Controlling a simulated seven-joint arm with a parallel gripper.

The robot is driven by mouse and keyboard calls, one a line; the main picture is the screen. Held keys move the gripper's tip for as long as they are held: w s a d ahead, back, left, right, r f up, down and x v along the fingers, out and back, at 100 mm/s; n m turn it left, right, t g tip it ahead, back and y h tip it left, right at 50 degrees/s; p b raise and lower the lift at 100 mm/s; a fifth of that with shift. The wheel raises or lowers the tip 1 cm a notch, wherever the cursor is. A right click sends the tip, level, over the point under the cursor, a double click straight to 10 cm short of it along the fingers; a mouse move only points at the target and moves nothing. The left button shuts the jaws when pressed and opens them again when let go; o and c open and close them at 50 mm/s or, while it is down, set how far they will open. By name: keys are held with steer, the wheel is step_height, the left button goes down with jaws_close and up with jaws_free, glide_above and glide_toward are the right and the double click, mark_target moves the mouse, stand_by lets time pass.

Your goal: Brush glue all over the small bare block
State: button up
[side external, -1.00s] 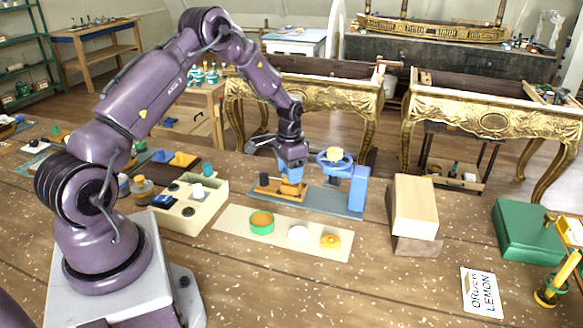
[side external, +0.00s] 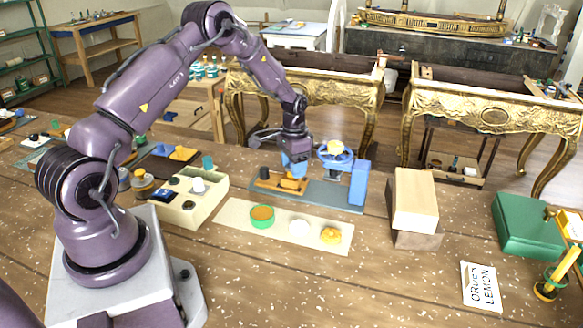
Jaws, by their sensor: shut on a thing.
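My gripper (side external: 294,168) points down over a small wooden tray (side external: 266,188) on the blue-grey mat. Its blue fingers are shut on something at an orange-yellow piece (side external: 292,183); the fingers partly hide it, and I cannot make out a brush. A pale bare wooden block (side external: 415,200) rests on a darker brown block (side external: 416,240) to the right, apart from my gripper. I cannot tell whether it is the small block named. A green-rimmed cup (side external: 262,217) with orange-brown contents stands on a beige strip; whether it holds glue is unclear.
A white round piece (side external: 299,227) and an orange piece (side external: 331,235) lie on the beige strip. A cream box (side external: 192,208) is left, a green case (side external: 527,228) right.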

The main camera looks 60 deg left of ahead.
steer(key=shift+w+a, duration=0.75)
steer(key=shift+a, duration=0.05)
steer(key=shift+s+d, duration=1.65)
steer(key=shift+d, duration=0.05)
steer(key=shift+w+a, duration=1.75)
steer(key=shift+a, duration=0.05)
step_height(320, 180, up, 8)
steer(key=shift+f, duration=0.15)
